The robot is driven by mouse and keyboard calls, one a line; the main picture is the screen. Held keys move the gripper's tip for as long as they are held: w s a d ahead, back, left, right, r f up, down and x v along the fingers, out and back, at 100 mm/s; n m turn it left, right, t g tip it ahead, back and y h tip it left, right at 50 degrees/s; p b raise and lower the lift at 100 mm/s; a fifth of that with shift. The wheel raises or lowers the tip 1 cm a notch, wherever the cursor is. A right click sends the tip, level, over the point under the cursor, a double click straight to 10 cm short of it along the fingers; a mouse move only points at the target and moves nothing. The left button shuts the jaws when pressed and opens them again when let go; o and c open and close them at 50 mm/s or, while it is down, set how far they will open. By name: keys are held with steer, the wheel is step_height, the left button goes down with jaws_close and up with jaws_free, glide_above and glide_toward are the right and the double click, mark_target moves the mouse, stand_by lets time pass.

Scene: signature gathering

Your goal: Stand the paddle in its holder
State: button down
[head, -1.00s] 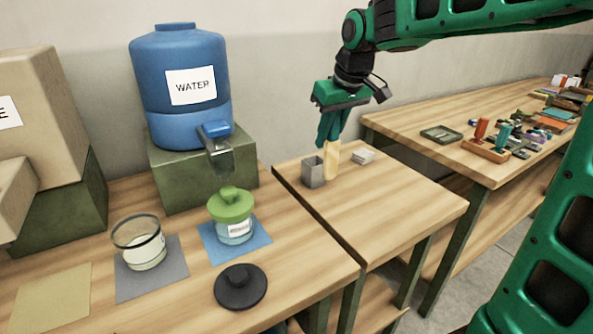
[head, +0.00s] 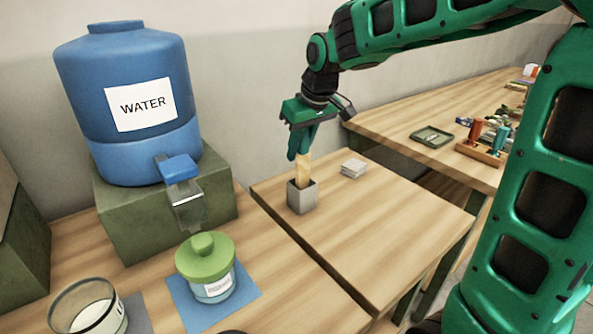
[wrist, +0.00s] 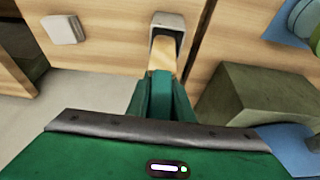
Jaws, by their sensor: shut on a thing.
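The wooden paddle (head: 303,170) hangs down from my gripper (head: 302,152), which is shut on its upper part. The grey square holder (head: 302,197) stands upright on the small wooden table, directly under the gripper. In the head view the paddle's lower end reaches the holder's mouth and seems to be inside it; how deep is hidden. In the wrist view the paddle (wrist: 162,54) extends from my gripper (wrist: 162,85) to the holder (wrist: 169,22) and overlaps its opening.
A stack of pale square tiles (head: 353,168) lies right of the holder. On the left table stand a blue water dispenser (head: 130,100) on a green block and a green-lidded jar (head: 206,262). The front of the small table (head: 370,240) is clear.

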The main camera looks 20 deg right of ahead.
mark_target(297, 165)
steer(key=f, duration=0.4)
steer(key=shift+a+f, duration=0.2)
steer(key=shift+f, duration=0.2)
steer(key=c, duration=1.6)
jaws_free()
steer(key=shift+o, duration=0.2)
